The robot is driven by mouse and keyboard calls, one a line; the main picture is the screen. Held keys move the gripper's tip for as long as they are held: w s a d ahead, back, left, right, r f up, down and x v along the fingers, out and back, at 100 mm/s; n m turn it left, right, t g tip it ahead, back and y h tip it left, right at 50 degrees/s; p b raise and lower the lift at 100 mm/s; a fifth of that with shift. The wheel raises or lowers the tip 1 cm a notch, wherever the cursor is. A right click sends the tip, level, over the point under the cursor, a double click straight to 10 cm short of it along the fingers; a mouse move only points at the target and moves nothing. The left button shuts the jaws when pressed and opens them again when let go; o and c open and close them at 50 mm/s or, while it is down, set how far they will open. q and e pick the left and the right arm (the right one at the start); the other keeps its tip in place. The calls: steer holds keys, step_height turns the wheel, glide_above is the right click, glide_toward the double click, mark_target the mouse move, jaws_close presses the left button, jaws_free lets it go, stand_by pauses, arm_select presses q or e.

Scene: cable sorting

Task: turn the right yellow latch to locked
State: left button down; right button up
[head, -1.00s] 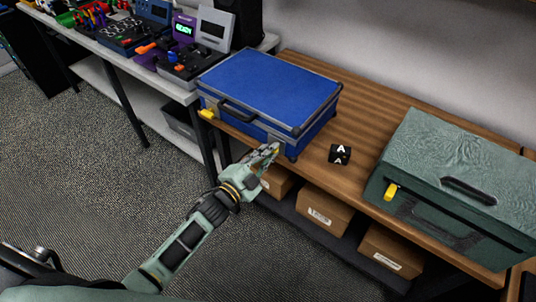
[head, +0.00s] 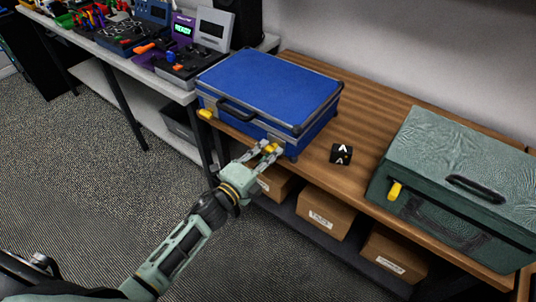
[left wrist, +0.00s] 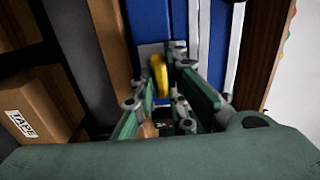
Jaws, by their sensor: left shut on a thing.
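The blue case (head: 265,85) lies closed on the wooden bench, its handle side facing the front edge. Its right yellow latch (head: 271,149) is at the right end of that side. My left gripper (head: 266,148) is at this latch, with one finger on each side, and is shut on it. In the left wrist view, the latch (left wrist: 159,75) shows as a yellow piece between the fingers (left wrist: 165,92), over a grey plate. The finger contact is partly hidden. The left yellow latch (head: 205,114) sticks out at the other end. My right gripper is not in view.
A black lettered cube (head: 341,154) stands right of the blue case. A green case (head: 455,165) with a yellow latch (head: 394,190) is farther right. Cardboard boxes (head: 323,213) sit on the shelf below. A side table at the left holds several devices.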

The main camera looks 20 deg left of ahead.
arm_select(q)
steer(key=shift+f, duration=0.1)
stand_by(0.4)
steer(key=c, duration=1.8)
jaws_free()
steer(key=shift+o, duration=0.2)
steer(key=shift+s, duration=0.1)
steer(key=v, duration=1.2)
